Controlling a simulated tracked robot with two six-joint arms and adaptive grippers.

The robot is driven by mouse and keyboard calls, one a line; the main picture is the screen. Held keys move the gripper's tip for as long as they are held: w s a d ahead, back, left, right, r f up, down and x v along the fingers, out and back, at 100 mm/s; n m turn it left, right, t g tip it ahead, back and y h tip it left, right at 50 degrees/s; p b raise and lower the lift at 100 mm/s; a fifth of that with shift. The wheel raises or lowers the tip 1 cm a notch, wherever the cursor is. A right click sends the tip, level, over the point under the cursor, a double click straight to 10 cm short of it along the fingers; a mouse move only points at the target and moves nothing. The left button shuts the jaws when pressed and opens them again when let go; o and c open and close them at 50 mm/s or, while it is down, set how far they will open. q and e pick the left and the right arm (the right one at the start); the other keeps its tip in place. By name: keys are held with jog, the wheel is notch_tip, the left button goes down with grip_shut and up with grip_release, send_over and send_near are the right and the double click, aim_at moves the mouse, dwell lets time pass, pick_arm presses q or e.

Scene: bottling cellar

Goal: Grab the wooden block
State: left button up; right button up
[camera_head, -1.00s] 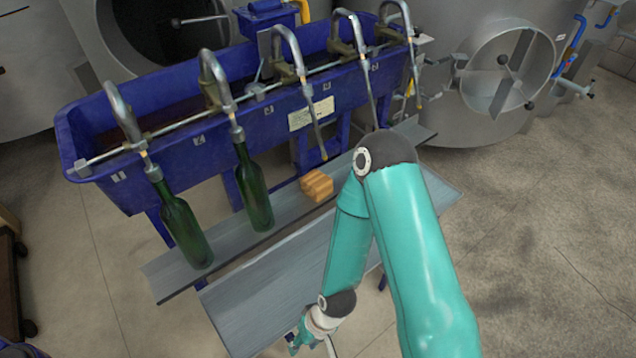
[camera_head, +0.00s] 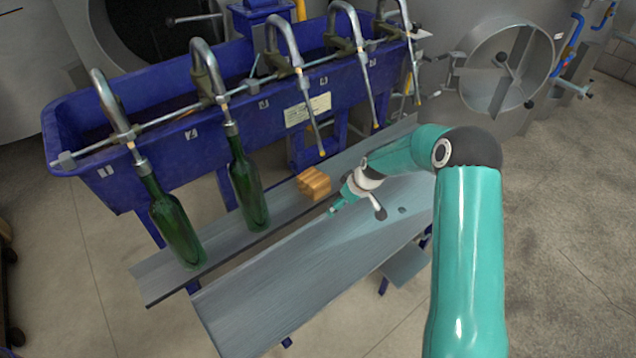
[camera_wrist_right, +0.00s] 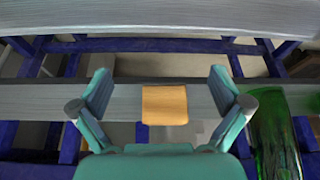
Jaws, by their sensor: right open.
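The wooden block (camera_head: 314,184), a small orange-tan piece, sits on the narrow grey shelf (camera_head: 285,213) in front of the blue trough. In the right wrist view the block (camera_wrist_right: 165,105) appears centred between the two fingers. My right gripper (camera_head: 340,197) is open and empty, close to the block on its right side in the head view; contact cannot be made out. The right gripper (camera_wrist_right: 160,82) also shows its spread teal fingers in the wrist view. My left gripper is not in view.
Two green bottles (camera_head: 177,228) (camera_head: 247,185) stand on the shelf left of the block, under the spouts of the blue trough (camera_head: 110,190). One bottle (camera_wrist_right: 272,135) is near the right finger in the wrist view. A lower grey board (camera_head: 270,300) in front is mostly clear.

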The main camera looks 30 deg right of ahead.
aim_at(322, 182)
jog(key=w, duration=0.3)
jog(key=w+a+p, duration=0.1)
jog(key=w, duration=0.2)
jog(key=w+a, duration=0.1)
jog(key=w, duration=0.2)
jog(key=shift+p, duration=0.3)
jog(key=shift+w+f, duration=0.15)
jog(key=shift+w, duration=0.1)
jog(key=shift+w+f, duration=0.15)
jog(key=shift+f, duration=0.3)
jog(key=c, duration=1.5)
jog(key=shift+r, duration=0.15)
